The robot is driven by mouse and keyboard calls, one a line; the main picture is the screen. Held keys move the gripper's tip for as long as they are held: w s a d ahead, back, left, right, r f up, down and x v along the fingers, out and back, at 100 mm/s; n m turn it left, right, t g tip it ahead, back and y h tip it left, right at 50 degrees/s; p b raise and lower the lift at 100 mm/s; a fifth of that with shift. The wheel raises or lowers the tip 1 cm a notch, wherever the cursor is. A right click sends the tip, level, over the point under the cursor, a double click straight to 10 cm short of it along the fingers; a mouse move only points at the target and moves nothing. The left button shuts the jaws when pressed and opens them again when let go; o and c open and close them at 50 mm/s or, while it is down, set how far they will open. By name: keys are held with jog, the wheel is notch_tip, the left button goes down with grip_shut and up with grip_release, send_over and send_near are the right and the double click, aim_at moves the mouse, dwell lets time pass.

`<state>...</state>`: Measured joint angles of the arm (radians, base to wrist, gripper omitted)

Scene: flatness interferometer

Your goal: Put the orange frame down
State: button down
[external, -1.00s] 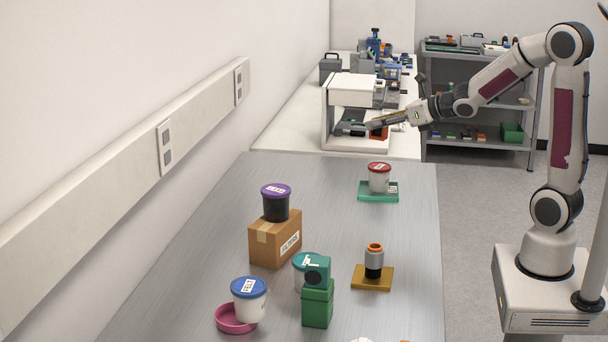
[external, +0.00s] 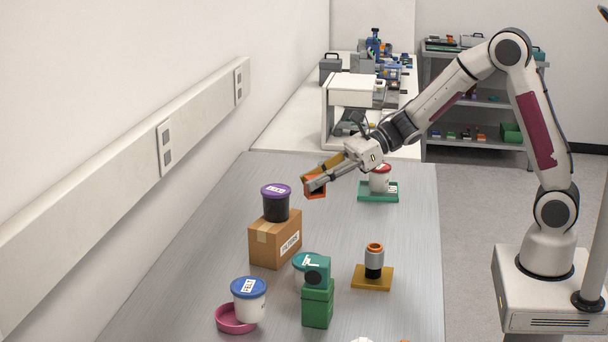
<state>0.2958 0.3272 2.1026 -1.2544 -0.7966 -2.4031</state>
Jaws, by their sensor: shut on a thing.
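The orange frame (external: 315,187) is a small square, open-looking piece held at the tip of my gripper (external: 319,178). My gripper is shut on it and holds it in the air above the grey table (external: 210,280), to the right of the purple-lidded tub and left of the red-lidded tub. The fingers hide part of the frame.
A purple-lidded dark tub (external: 275,205) stands on a cardboard box (external: 267,243). A red-lidded tub (external: 380,180) sits on a green tray (external: 366,192). A green device (external: 318,303) and blue-lidded tub (external: 249,305) are in front. The table's middle is clear.

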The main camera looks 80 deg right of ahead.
jog(key=a+f+n+g+y, duration=0.2)
jog(key=a+f+n, duration=0.1)
jog(key=a, duration=0.5)
jog(key=shift+s+f+y, duration=0.15)
jog(key=shift+s+y, duration=0.25)
jog(key=shift+f, duration=3.15)
jog(key=shift+f, duration=1.85)
jog(key=shift+f, duration=0.15)
jog(key=c, duration=1.8)
grip_release()
jog(key=shift+o, duration=0.2)
